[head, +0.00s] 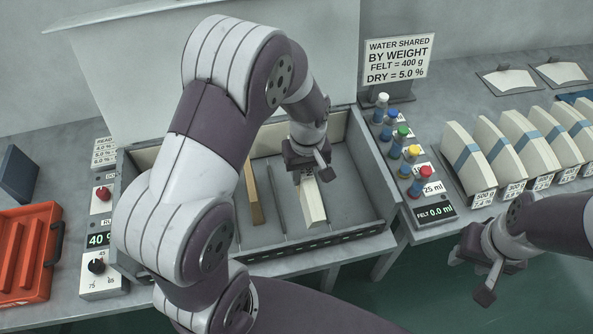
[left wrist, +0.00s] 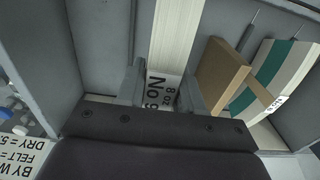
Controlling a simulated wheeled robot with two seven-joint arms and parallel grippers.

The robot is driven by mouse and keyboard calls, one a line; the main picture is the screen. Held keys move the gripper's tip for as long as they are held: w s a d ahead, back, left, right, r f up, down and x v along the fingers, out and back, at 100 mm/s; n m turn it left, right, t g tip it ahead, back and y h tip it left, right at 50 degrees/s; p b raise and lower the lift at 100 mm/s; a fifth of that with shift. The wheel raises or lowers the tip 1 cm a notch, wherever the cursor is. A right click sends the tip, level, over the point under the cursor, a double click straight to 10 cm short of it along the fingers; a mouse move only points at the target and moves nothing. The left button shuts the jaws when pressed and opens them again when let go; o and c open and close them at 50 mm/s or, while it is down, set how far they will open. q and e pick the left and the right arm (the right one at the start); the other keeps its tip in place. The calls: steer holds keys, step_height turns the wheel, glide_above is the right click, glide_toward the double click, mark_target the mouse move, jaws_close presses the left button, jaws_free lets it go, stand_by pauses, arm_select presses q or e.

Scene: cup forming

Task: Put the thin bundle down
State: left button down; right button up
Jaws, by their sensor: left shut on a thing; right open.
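The thin bundle (head: 312,203) is a narrow cream stack with a small label at its far end. My left gripper (head: 307,171) is shut on that end, inside the grey open bin (head: 365,195). In the left wrist view the bundle (left wrist: 174,38) runs up between the fingers (left wrist: 161,92), its label partly covered. I cannot tell whether the bundle touches the bin floor. My right gripper (head: 482,278) is open and empty, at the lower right in front of the bench.
The left wrist view also shows a green-banded bundle (left wrist: 277,75). Coloured-cap bottles (head: 404,150) stand right of the bin. Bin floor right of the bundle is clear.

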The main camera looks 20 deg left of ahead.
arm_select(q)
steer(key=w+a+f, duration=0.1)
steer(key=w+a, duration=0.1)
steer(key=w+a+f, duration=0.2)
steer(key=shift+w+f+p, duration=0.2)
steer(key=shift+w+p, duration=0.05)
steer(key=shift+p, duration=0.05)
steer(key=f, duration=0.3)
steer(key=shift+s+d+f+p, duration=0.15)
steer(key=shift+s+p, duration=0.05)
steer(key=shift+p, duration=0.2)
steer(key=shift+f, duration=0.25)
steer(key=shift+w+f, duration=0.1)
steer(key=shift+w, duration=0.05)
arm_select(e)
steer(key=shift+w+a+r, duration=0.15)
steer(key=shift+w+r, duration=0.05)
steer(key=shift+r, duration=0.2)
steer(key=shift+w+a+r, duration=0.1)
steer(key=shift+w+r, duration=0.05)
steer(key=shift+r, duration=0.25)
arm_select(q)
steer(key=shift+f, duration=0.1)
steer(key=c, duration=0.7)
jaws_free()
arm_select(e)
steer(key=shift+s, duration=0.1)
